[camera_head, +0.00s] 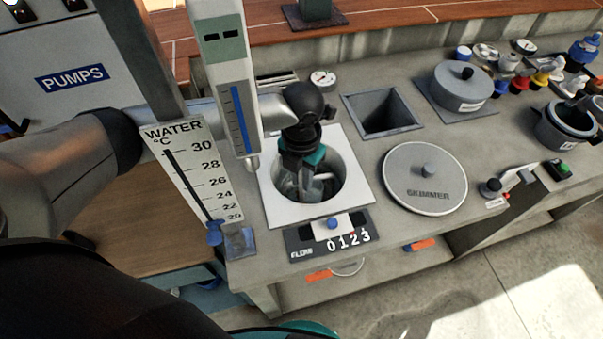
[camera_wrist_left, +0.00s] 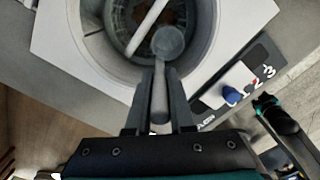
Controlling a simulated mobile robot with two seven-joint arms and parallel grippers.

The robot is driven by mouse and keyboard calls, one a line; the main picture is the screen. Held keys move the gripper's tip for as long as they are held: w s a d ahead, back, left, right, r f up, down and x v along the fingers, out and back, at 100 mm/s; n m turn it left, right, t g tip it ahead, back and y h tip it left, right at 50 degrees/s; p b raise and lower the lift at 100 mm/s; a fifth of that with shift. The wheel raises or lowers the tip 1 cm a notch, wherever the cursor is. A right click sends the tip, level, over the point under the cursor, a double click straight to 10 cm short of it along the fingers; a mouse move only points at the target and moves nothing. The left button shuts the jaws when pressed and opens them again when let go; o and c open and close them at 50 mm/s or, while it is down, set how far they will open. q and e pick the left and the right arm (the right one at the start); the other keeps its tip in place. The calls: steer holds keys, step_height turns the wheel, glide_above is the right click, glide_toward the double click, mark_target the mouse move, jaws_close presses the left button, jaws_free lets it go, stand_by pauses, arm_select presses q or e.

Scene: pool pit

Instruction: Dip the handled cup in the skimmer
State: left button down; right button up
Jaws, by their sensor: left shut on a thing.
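My left gripper (camera_head: 303,174) points down into the round skimmer opening (camera_head: 345,190), which sits in a white square plate. In the left wrist view its two fingers (camera_wrist_left: 158,108) are shut on the grey handle of the handled cup (camera_wrist_left: 168,42). The cup's round bowl shows beyond the fingertips, over the dark inside of the skimmer opening (camera_wrist_left: 92,42). I cannot tell how deep the bowl is or whether it touches water. The round lid marked SKIMMER (camera_head: 425,187) lies on the counter to the right.
A thermometer board (camera_head: 187,170) and an upright gauge (camera_head: 228,85) stand left of the opening. A numbered flow panel (camera_head: 328,236) lies in front. A square hole (camera_head: 383,110), a lidded grey pot (camera_head: 463,87) and several small bottles and dials are farther right.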

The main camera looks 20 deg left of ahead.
mark_target(302, 196)
arm_select(q)
steer(key=shift+f+b, duration=2.3)
steer(key=shift+f, duration=1.65)
steer(key=shift+r, duration=0.15)
step_height(302, 196, up, 16)
steer(key=p, duration=1.7)
steer(key=shift+r, duration=0.2)
steer(key=shift+a, duration=0.1)
